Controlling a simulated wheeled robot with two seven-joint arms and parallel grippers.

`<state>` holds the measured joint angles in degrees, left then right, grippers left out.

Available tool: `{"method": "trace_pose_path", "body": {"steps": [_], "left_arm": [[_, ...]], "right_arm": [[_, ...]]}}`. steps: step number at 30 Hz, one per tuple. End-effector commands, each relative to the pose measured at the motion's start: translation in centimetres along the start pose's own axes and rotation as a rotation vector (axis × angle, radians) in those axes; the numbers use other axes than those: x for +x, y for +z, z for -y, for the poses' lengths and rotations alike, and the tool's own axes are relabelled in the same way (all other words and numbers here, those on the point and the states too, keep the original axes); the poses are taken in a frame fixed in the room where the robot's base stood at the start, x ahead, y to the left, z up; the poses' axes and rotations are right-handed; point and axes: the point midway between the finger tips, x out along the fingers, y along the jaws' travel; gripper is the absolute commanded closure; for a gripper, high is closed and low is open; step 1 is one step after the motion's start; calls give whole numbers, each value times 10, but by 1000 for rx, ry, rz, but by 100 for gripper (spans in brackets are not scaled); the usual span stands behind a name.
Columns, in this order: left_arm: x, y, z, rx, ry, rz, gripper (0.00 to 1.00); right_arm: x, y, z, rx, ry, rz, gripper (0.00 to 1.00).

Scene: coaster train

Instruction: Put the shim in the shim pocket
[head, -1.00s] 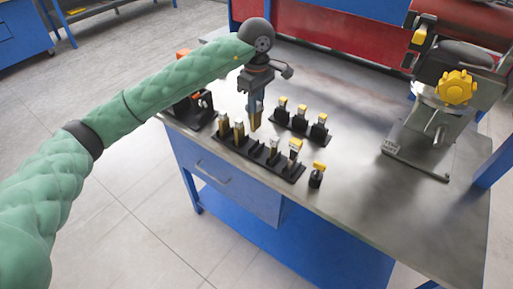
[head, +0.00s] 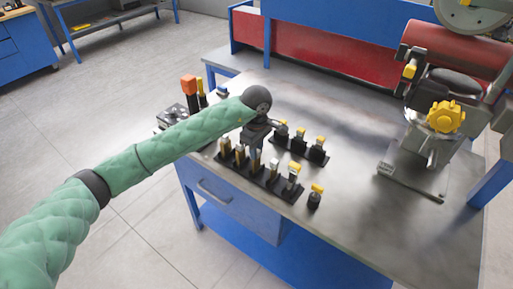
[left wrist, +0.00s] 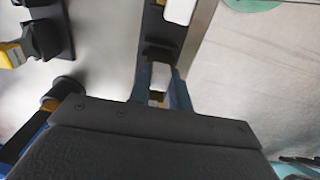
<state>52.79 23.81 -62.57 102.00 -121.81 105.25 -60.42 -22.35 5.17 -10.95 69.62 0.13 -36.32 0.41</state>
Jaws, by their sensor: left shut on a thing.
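My left gripper (head: 254,163) points down at the long black rack (head: 284,191) near the bench's front edge, among its upright pieces. In the left wrist view its blue fingers (left wrist: 160,90) are shut on a small pale grey piece (left wrist: 161,76), probably the shim. This piece sits in line with the dark rack (left wrist: 150,30); I cannot tell whether it is inside a pocket. In the head view the held piece is hidden by the gripper and its neighbours. I cannot tell which slot is the shim pocket. My right gripper is not in view.
Several upright pieces stand in the long rack. A shorter black rack (head: 299,149) stands behind it. A single yellow-topped black holder (head: 315,197) stands at its right end. A machine with a yellow knob (head: 446,117) stands at the right. The bench middle (head: 345,135) is clear.

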Motion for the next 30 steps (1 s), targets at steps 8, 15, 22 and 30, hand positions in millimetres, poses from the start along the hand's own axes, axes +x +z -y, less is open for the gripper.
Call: {"method": "trace_pose_path", "body": {"steps": [8, 15, 22, 30], "left_arm": [[3, 0, 0, 0, 1, 0, 100], [5, 0, 0, 0, 1, 0, 100], [5, 0, 0, 1, 1, 0, 63], [5, 0, 0, 1, 1, 0, 59]], "right_arm": [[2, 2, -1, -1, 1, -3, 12], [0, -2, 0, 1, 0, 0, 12], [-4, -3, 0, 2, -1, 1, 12], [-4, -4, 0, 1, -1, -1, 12]]}}
